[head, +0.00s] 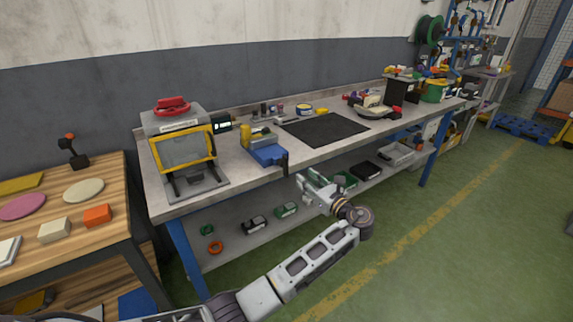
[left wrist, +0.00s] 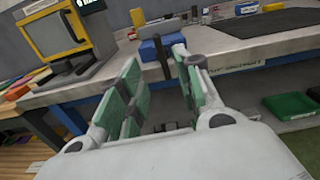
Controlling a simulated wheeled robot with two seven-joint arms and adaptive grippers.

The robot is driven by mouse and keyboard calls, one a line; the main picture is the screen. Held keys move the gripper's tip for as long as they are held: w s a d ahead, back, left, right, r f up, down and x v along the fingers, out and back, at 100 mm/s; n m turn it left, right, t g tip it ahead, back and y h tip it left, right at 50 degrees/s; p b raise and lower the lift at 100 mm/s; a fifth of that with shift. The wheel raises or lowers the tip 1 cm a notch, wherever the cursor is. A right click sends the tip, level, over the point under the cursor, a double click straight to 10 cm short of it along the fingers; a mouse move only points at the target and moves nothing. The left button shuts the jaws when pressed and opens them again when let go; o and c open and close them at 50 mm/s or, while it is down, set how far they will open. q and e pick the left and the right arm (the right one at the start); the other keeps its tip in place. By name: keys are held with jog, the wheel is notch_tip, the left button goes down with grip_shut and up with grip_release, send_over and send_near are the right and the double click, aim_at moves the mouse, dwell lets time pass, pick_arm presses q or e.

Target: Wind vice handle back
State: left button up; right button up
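The blue vice (head: 265,153) sits at the front edge of the grey workbench, left of the middle. Its dark handle (head: 285,162) hangs upright at the vice's front end, over the bench edge. In the left wrist view the vice (left wrist: 150,49) and its handle (left wrist: 163,58) show just beyond the fingertips. My left gripper (head: 308,184) is in front of the bench, a little right of and below the handle. In the left wrist view my left gripper (left wrist: 158,72) is open, its green-padded fingers apart with nothing between them. My right gripper is not in view.
The workbench (head: 205,203) carries a yellow-framed machine (head: 183,150) on the left and a black mat (head: 325,129) right of the vice. A lower shelf holds green bins (head: 345,179) and small boxes. A wooden table (head: 95,215) stands at left. The green floor in front is clear.

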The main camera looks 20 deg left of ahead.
aim_at(287, 163)
pick_arm(q)
jog(key=shift+a, duration=0.15)
jog(key=b+x, duration=0.1)
jog(key=x, duration=1.1)
jog(key=shift+w, duration=0.1)
jog(key=shift+w+a, duration=0.4)
jog(key=shift+a, duration=0.15)
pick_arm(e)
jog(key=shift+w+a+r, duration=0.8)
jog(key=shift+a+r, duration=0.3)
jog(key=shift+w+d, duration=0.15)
pick_arm(q)
grip_shut()
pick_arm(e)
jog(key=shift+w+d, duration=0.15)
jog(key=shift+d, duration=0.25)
